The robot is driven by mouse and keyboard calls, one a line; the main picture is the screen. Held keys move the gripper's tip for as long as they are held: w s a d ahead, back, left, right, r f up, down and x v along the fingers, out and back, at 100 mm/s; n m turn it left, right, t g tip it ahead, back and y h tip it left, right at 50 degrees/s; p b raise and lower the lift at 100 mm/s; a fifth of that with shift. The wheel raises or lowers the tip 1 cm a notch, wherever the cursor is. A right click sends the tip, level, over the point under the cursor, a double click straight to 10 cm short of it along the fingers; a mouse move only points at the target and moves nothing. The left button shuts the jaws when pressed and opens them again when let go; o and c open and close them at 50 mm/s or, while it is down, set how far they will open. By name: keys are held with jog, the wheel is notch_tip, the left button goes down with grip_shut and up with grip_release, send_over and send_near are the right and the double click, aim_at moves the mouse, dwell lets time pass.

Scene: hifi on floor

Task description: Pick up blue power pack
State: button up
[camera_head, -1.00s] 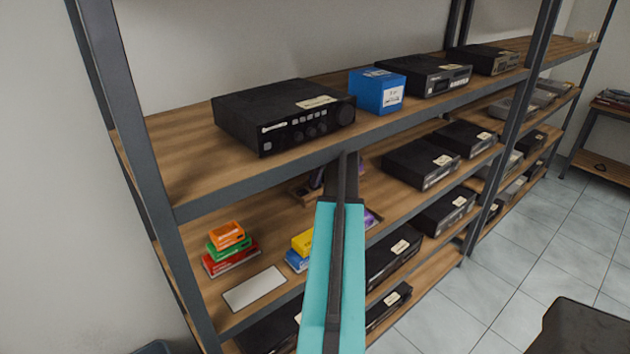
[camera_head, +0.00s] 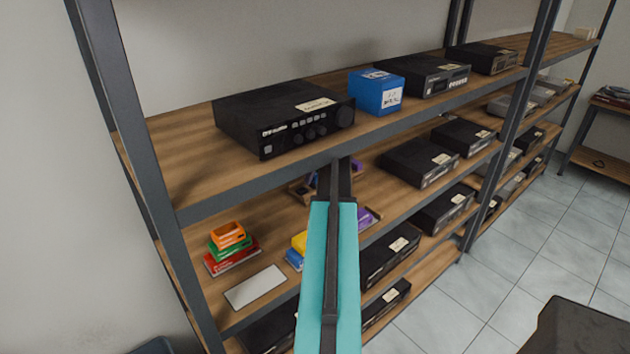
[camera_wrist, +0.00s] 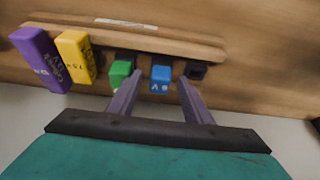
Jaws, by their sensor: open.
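A small blue power pack (camera_wrist: 160,79) with white lettering stands in a row of packs in the wrist view. My gripper (camera_wrist: 159,84) is open, its two purple-grey fingers pointing toward the row. In the picture the blue pack lies between the fingertips; I cannot tell whether either finger touches it. A green pack (camera_wrist: 119,74) is just left of it, close to the left finger. A black pack (camera_wrist: 196,70) is just right, near the right fingertip. In the head view my teal arm link covers most of the gripper, and this blue pack is not clearly visible.
Yellow (camera_wrist: 76,57) and purple (camera_wrist: 40,59) packs stand farther left beside a wooden rail (camera_wrist: 140,40). In the head view, the upper shelf (camera_head: 175,165) overhangs the working level. An orange, green and red stack (camera_head: 230,246) and a white plate (camera_head: 254,287) lie left.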

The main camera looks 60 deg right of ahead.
jog(key=c, duration=1.1)
jog(key=shift+r, duration=0.15)
